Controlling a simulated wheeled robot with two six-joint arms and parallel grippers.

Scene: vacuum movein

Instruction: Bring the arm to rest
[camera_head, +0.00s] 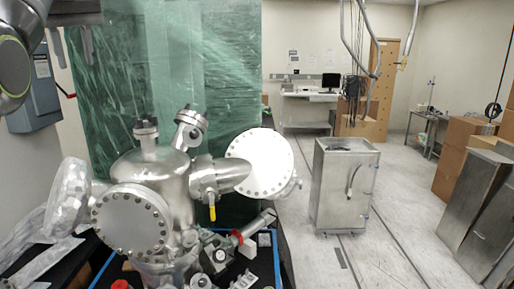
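My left arm (18,55) comes in at the top left corner. My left gripper (73,48) hangs at the top left with its two fingers apart and nothing visible between them. Its upper part is cut off by the picture's top edge. It is above and left of the metal vacuum chamber (150,172), apart from it in the picture. My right gripper is not in view.
The chamber has round flanges (259,162) and stands on a dark bench with loose parts (221,255). A green translucent curtain (160,80) hangs behind. A grey box (40,90) is on the left wall. A steel cabinet (343,190) stands on open floor at right; cardboard boxes (462,150) line the far right.

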